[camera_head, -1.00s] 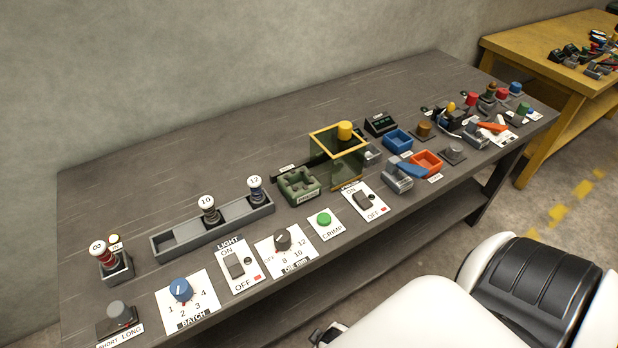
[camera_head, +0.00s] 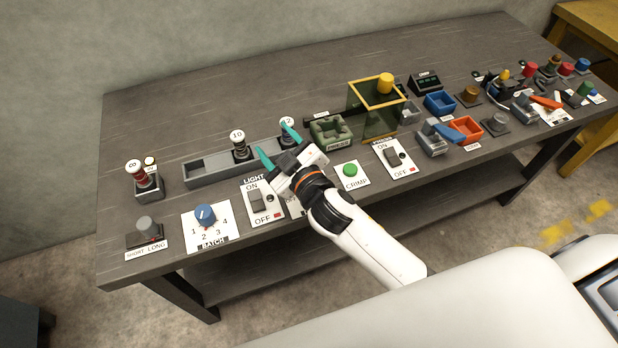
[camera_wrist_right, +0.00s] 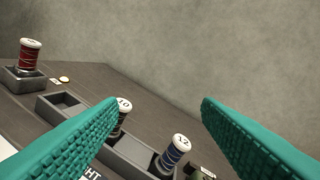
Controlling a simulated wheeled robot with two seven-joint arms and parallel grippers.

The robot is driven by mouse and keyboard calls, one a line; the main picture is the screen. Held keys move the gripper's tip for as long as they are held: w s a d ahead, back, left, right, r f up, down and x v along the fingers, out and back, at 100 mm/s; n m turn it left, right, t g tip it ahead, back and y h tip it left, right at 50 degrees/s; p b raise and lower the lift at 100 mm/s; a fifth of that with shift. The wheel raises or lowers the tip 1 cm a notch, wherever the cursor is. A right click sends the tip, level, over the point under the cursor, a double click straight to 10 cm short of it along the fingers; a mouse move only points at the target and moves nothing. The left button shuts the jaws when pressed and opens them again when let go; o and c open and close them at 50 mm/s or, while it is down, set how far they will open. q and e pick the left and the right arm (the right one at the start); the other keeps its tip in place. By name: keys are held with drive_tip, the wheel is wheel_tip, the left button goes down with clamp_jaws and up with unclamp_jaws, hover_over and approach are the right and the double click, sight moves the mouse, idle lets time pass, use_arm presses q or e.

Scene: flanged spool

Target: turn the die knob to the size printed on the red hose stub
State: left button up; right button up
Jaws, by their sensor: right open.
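The red hose stub (camera_head: 141,179) stands in a grey block at the left of the bench. Its white top carries a number, an 8 in the earlier head view; it also shows in the right wrist view (camera_wrist_right: 30,54). My right gripper (camera_head: 277,145) is open and empty, its teal fingers over the bench near the grey rack. The die knob is hidden behind my right gripper and wrist; only a sliver of its white plate (camera_head: 296,206) shows. Its pointer cannot be read. My left gripper is out of view.
The grey rack (camera_head: 207,181) holds a black stub (camera_head: 239,145) marked 10 and a blue stub (camera_wrist_right: 174,153) marked 12. The light switch (camera_head: 257,200), blue batch knob (camera_head: 205,214) and green crimp button (camera_head: 350,170) lie around my right gripper.

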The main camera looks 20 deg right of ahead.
drive_tip(key=s+a+r+n+g+y, duration=0.2)
drive_tip(key=a+r+n+g+y, duration=0.35)
drive_tip(key=a+n+y, duration=0.4)
drive_tip(key=s+a+r+n+g+y, duration=0.35)
drive_tip(key=a+r+n+y, duration=0.25)
drive_tip(key=n, duration=0.6)
wheel_tip(320, 180, down, 6)
drive_tip(key=s+a+n+g+h, duration=0.2)
drive_tip(key=n+g+h, duration=0.2)
drive_tip(key=n+g, duration=0.35)
drive_tip(key=w+d+f+n+g+h, duration=0.1)
drive_tip(key=d+f+n+g+h, duration=0.1)
drive_tip(key=d+f+h, duration=0.45)
drive_tip(key=w+d+f+m+t+h, duration=0.1)
drive_tip(key=w+d+h, duration=0.3)
drive_tip(key=d, duration=0.5)
drive_tip(key=w+d+f+m+t+h, duration=0.1)
drive_tip(key=w+d+h, duration=0.1)
drive_tip(key=d+h, duration=0.45)
drive_tip(key=shift+g+y, duration=0.25)
drive_tip(key=shift+y, duration=0.5)
drive_tip(key=f, duration=0.3)
drive_tip(key=d+f+p, duration=0.1)
drive_tip(key=f, duration=0.3)
drive_tip(key=f+p, duration=0.1)
drive_tip(key=f, duration=0.3)
drive_tip(key=shift+s+d+f, duration=0.1)
drive_tip(key=shift+s+d, duration=0.05)
drive_tip(key=shift+d, duration=0.05)
